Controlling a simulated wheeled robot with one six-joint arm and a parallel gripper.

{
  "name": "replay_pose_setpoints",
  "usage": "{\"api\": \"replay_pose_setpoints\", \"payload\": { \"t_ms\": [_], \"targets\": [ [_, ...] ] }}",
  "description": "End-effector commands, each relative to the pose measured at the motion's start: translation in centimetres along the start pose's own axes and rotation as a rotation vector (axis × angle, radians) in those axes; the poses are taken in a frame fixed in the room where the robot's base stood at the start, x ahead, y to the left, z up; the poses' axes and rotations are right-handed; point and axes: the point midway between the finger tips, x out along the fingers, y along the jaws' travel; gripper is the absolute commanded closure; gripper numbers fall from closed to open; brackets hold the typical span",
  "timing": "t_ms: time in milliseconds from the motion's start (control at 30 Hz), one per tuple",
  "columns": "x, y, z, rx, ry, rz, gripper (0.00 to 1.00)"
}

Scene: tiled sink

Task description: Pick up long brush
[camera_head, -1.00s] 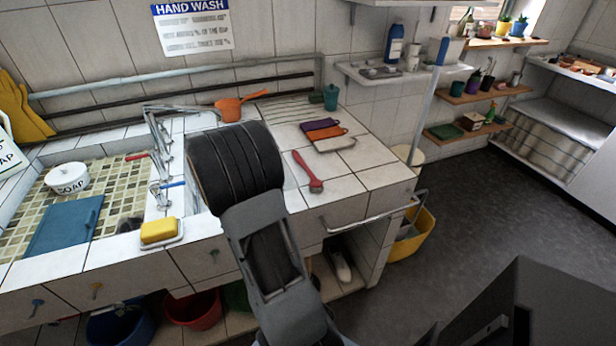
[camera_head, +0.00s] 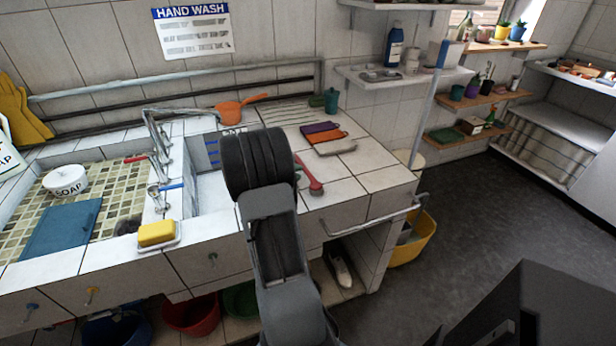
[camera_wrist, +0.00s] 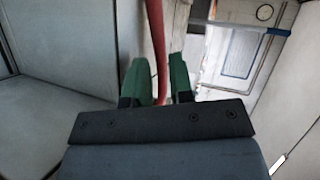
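The long red brush (camera_head: 312,178) lies on the white tiled counter, right of the sink basin, its round head towards the counter's front edge. The far end of its handle is close to my dark wrist in the head view. In the wrist view my gripper (camera_wrist: 160,82) shows two green fingers standing apart. A red handle (camera_wrist: 156,35), which looks like the brush's, runs between them, with narrow gaps at the sides. I see no clear grip on it.
Purple and orange cloths (camera_head: 322,132) lie just behind the brush. An orange pan (camera_head: 230,110) and a teal cup (camera_head: 331,100) stand further back. The tap (camera_head: 160,150) and yellow sponge (camera_head: 156,233) are left. A metal rail (camera_head: 375,224) runs along the front right.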

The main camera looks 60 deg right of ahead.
Motion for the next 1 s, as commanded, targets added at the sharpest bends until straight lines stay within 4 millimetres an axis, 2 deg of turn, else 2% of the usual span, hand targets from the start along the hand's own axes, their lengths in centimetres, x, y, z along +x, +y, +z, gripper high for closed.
{"api": "replay_pose_setpoints", "payload": {
  "t_ms": [100, 267, 467, 700, 1000],
  "targets": [
    [1.9, 0.2, 0.0, 0.000, 0.003, 0.000, 0.79],
    [3.4, 0.1, 0.0, 0.001, 0.001, 0.000, 0.79],
    [3.4, 0.0, 0.1, 0.000, 0.000, -0.001, 0.79],
    [3.4, 0.1, 0.1, 0.000, 0.000, 0.000, 1.00],
    [3.3, 0.0, 0.1, 0.000, 0.000, 0.000, 1.00]
  ]
}}
